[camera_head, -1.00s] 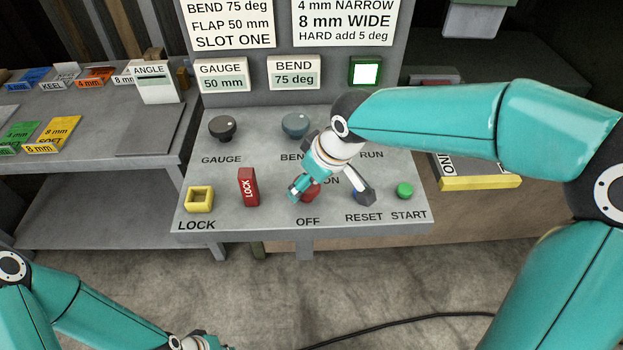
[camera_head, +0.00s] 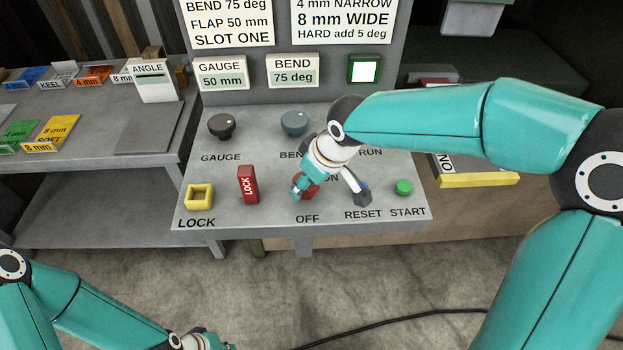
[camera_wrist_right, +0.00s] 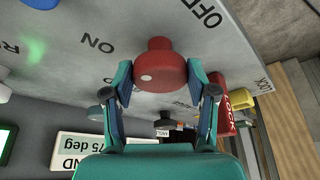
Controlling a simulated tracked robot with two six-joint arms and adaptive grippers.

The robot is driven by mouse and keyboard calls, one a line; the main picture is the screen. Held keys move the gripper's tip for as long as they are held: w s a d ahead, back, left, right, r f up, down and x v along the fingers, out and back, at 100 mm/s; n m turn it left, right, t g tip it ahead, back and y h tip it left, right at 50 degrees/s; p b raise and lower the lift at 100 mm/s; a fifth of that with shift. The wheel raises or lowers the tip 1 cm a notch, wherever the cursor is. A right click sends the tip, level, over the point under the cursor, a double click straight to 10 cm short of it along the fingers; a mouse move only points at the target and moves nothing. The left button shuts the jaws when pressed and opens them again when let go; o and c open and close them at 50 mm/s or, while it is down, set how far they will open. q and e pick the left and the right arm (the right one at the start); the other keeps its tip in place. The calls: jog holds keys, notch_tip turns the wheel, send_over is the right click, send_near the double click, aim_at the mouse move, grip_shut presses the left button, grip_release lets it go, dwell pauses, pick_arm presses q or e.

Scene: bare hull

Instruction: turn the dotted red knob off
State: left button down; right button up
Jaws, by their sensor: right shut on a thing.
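The red knob (camera_wrist_right: 158,75) stands on the sloped grey panel between the ON and OFF labels, with a white dot at the left of its face in the right wrist view. In the head view the red knob (camera_head: 309,188) is partly hidden behind my right gripper (camera_head: 298,190). In the wrist view my right gripper (camera_wrist_right: 158,88) is shut on the knob, one finger on each side. Only a bit of my left gripper (camera_head: 208,342) shows at the bottom edge of the head view; its fingers are out of frame.
A red LOCK block (camera_head: 248,184) and a yellow socket (camera_head: 199,196) stand left of the knob. The blue RESET button (camera_head: 362,193) and green START button (camera_head: 404,187) are to its right. GAUGE (camera_head: 221,125) and BEND (camera_head: 294,122) knobs are behind. The RUN lamp (camera_head: 364,69) glows.

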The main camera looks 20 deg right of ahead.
jog(key=shift+w+a+f+m+b, duration=0.15)
jog(key=shift+m+b, duration=0.45)
jog(key=shift+b, duration=0.5)
jog(key=m+h+b, duration=0.1)
jog(key=m+b, duration=0.3)
jog(key=b, duration=0.1)
jog(key=shift+a+t+h, duration=0.1)
jog(key=shift+t+h, duration=0.3)
jog(key=m+h+b, duration=0.1)
jog(key=m+b, duration=0.1)
jog(key=shift+m, duration=0.4)
jog(key=shift+a+m+h+b, duration=0.1)
jog(key=shift+m+h+b, duration=0.2)
jog(key=shift+m+b, duration=0.45)
jog(key=m+h, duration=0.1)
jog(key=m, duration=0.2)
jog(key=shift+g, duration=0.4)
jog(key=shift+r+m+g+h+b, duration=0.15)
jog(key=shift+m+h+b, duration=0.1)
jog(key=shift+m, duration=0.4)
jog(key=shift+r+m+g+h+b, duration=0.15)
jog(key=shift+m+h, duration=0.1)
jog(key=shift+m, duration=0.35)
jog(key=shift+w+m+g+h, duration=0.1)
jog(key=shift+m+g+h, duration=0.25)
jog(key=shift+m, duration=1.15)
